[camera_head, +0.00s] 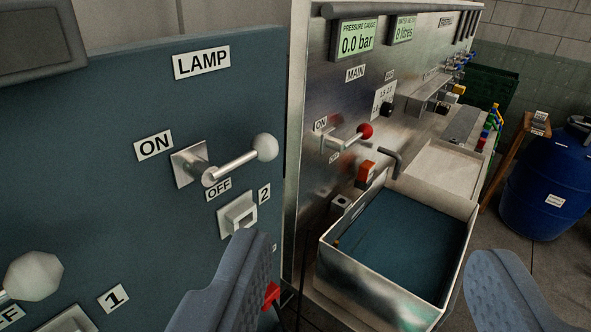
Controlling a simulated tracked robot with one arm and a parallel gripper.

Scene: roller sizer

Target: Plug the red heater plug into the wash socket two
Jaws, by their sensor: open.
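My gripper (365,252) is open and empty, its two grey-blue fingers wide apart at the bottom of the view. A small red piece (271,295) shows just right of the left finger, low beside the blue panel. The finger partly hides it, and I cannot tell whether it is the heater plug. A white socket (238,215) marked 2 is on the blue panel, just above the left fingertip, with nothing in it. Nothing in view reads "wash", so I cannot tell whether this is the wash socket.
The blue panel (110,110) carries a LAMP lever (240,163) and a lower-left lever (35,275). A steel machine stands right of it, with a red-knobbed MAIN lever (365,131) and an open basin (465,265) jutting out. A blue barrel (550,185) stands far right.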

